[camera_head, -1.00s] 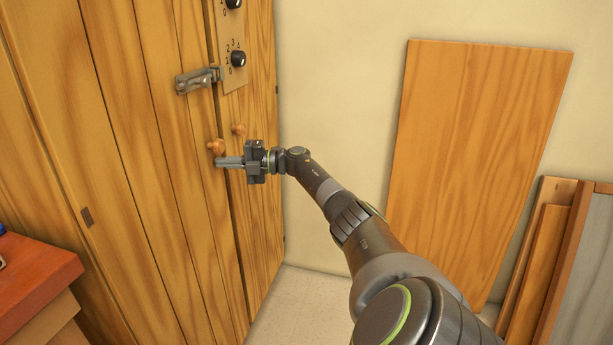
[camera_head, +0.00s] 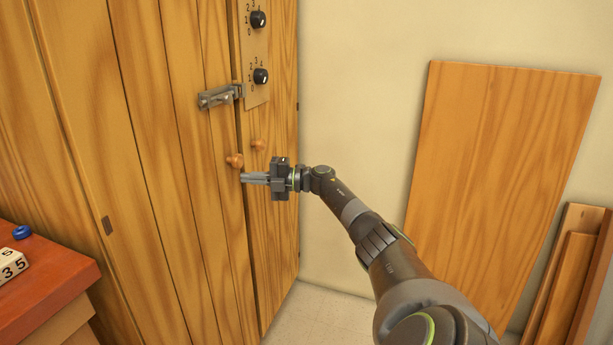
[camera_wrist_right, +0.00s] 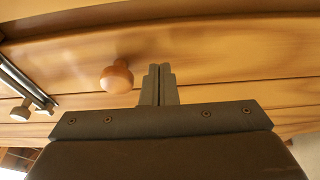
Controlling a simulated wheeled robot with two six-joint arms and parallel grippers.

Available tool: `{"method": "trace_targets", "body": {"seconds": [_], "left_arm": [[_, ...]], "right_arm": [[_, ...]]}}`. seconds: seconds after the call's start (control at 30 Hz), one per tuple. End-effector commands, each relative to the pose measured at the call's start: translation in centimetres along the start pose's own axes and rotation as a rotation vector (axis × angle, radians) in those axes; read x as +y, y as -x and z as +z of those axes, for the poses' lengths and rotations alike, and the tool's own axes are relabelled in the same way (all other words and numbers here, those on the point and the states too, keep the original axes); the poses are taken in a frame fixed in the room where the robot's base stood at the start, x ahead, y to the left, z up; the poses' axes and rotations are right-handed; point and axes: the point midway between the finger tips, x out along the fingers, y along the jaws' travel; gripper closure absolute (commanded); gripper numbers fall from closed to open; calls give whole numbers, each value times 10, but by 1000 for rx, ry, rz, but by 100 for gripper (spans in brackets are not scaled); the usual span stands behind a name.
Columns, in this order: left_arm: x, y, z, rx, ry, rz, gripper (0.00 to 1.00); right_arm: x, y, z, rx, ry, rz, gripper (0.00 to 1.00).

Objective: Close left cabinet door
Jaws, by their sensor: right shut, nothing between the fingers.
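The left cabinet door (camera_head: 185,190) is a tall plank panel with a round wooden knob (camera_head: 235,160) near its right edge. Its hinge (camera_head: 107,225) shows at the left. It stands nearly in line with the right door (camera_head: 275,210), with a dark seam between them; I cannot tell whether it is fully shut. My right gripper (camera_head: 243,178) is shut and empty, its fingertips at the left door's right edge, just below that knob. The right wrist view shows the closed fingers (camera_wrist_right: 158,85) against the wood beside the knob (camera_wrist_right: 117,77). My left gripper is not in view.
A metal latch (camera_head: 220,96) sits above the knobs, beside a dial plate (camera_head: 258,50). The right door has its own knob (camera_head: 258,144). Boards (camera_head: 500,180) lean on the right wall.

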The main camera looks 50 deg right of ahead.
Motion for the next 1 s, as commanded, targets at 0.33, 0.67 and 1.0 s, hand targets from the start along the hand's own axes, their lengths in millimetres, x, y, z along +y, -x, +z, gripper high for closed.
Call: {"method": "trace_targets", "body": {"seconds": [0.33,0.67,1.0], "left_arm": [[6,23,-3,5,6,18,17],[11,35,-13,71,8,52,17],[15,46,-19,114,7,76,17]], "right_arm": [[-3,46,24,-1,0,-4,100],[-4,77,42,0,1,-5,100],[-3,90,48,2,-1,-6,100]]}}
